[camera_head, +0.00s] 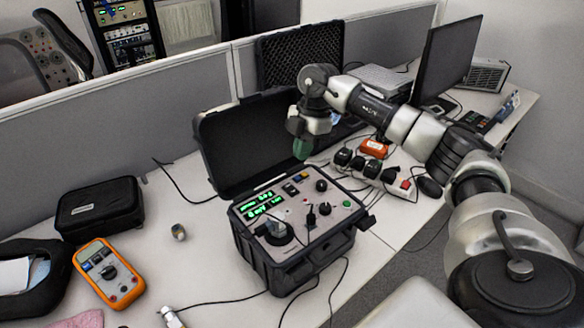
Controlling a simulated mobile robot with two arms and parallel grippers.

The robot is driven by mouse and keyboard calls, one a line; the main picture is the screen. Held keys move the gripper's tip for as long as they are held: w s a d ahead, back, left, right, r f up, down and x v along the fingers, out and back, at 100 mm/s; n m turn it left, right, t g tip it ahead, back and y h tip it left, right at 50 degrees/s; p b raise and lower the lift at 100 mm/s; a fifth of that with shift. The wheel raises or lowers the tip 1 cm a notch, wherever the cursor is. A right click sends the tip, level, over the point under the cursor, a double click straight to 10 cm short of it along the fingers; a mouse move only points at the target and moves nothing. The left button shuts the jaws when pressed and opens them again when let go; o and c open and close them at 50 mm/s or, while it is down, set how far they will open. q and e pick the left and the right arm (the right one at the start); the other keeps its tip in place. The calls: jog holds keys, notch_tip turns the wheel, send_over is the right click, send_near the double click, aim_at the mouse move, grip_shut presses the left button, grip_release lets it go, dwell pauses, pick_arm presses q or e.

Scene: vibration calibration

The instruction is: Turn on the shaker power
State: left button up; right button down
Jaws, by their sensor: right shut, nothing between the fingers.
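The shaker (300,222) is a black case with a grey control panel, its lid (246,142) open at the back. Its green displays (262,203) are lit and show digits. The panel carries knobs, small switches and a green button (346,204) near its right edge. My right gripper (302,150) is shut and empty, pointing down above the back of the panel, in front of the lid's right part. It appears apart from the panel. My left gripper is out of view.
An orange multimeter (108,274) and a black pouch (100,208) lie at left. A power strip (378,170) with plugs and a red switch lies behind the shaker at right. A monitor (446,58) stands at the back right. Cables cross the table. A small metal cylinder (179,232) stands left of the shaker.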

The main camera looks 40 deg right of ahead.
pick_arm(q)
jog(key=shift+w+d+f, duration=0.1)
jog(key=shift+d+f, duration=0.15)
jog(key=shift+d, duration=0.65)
pick_arm(e)
jog(key=v, duration=0.3)
jog(key=shift+s+d+r, duration=0.2)
jog(key=shift+s+r, duration=0.1)
jog(key=shift+s, duration=0.1)
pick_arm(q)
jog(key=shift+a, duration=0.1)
